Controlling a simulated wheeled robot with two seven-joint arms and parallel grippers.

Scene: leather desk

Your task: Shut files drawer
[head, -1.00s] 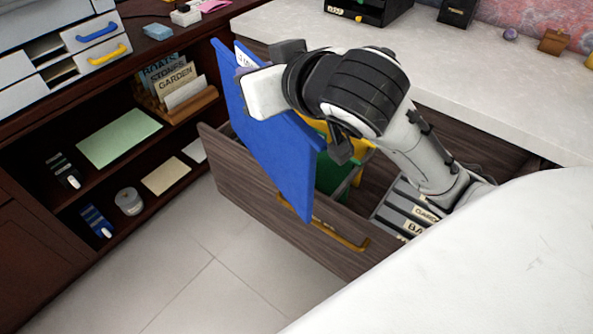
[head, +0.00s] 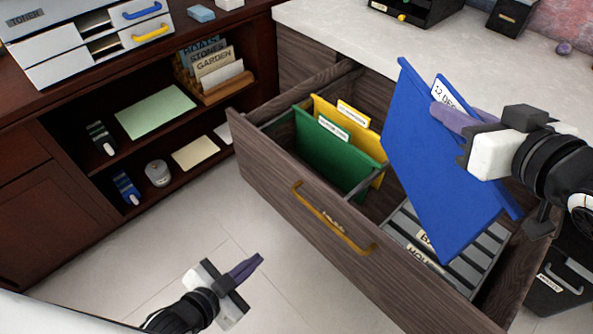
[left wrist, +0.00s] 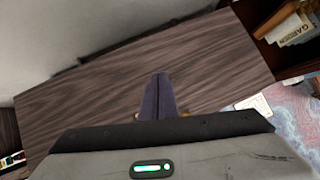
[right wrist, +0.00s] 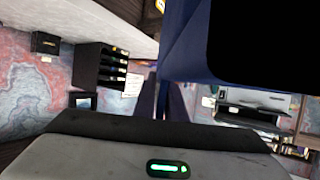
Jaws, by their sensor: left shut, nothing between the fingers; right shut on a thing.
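The files drawer (head: 285,205) is pulled out, its wood front facing the lower left with a brass handle (head: 332,222). A green folder (head: 330,152) and a yellow folder (head: 352,138) hang in its left part. My right gripper (head: 452,122) is shut on a blue folder (head: 425,165) near its labelled tab, holding it tilted above the drawer's right part. The folder fills much of the right wrist view (right wrist: 185,45). My left gripper (head: 248,268) is shut and empty, in front of and apart from the drawer front, which also shows in the left wrist view (left wrist: 215,62).
Grey labelled files (head: 470,262) lie in the drawer's right part. A dark shelf (head: 75,215) with a card holder (head: 215,90) stands at the left. The pale counter (head: 370,35) lies behind. Tiled floor (head: 200,235) is clear before the drawer.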

